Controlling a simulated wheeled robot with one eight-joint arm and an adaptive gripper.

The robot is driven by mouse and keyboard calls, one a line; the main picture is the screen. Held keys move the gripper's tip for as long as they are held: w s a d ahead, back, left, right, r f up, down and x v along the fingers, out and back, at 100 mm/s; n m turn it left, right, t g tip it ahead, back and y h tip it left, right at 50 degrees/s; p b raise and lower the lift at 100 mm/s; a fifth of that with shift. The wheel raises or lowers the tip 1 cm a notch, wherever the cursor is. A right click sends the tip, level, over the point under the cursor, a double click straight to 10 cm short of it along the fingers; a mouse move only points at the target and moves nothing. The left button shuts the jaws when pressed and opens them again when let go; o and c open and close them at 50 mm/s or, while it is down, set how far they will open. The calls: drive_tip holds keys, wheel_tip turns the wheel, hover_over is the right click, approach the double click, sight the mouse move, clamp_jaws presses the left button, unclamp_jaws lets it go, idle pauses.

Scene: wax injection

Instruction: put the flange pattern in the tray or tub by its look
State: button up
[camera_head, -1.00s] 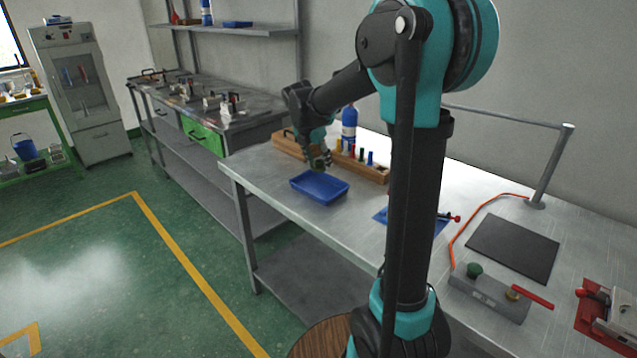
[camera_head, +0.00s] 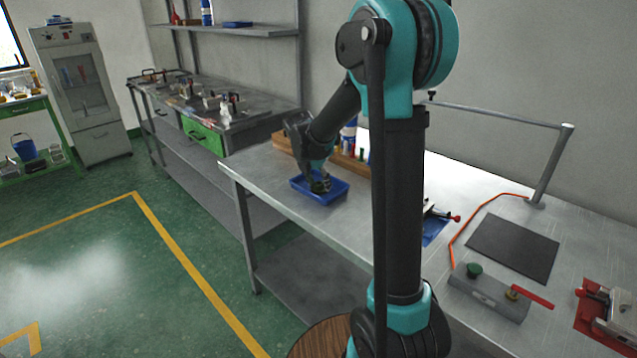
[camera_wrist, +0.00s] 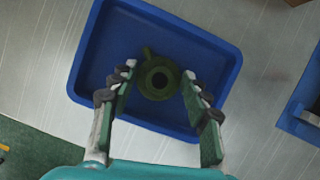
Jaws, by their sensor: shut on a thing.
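The flange pattern (camera_wrist: 159,78) is a dark green ring with a central hole and a small stub on its upper left. In the wrist view it sits between the two fingers of my gripper (camera_wrist: 158,94), which is shut on it. Behind it is the blue tray (camera_wrist: 215,48), with its floor and raised rim around the part in the picture. In the head view my gripper (camera_head: 320,186) is over the blue tray (camera_head: 333,198), low at its inside. Whether the pattern touches the tray floor I cannot tell.
A wooden rack (camera_head: 347,160) stands behind the tray with a blue bottle (camera_head: 348,135). To the right are a blue plate with a clamp (camera_head: 435,228), a dark mat (camera_head: 513,247) and a grey control box (camera_head: 488,293). The table's front edge (camera_head: 290,217) is close to the tray.

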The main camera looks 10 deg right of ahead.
drive_tip(key=o, duration=1)
drive_tip(key=v, duration=1.2)
drive_tip(key=shift+r, duration=0.1)
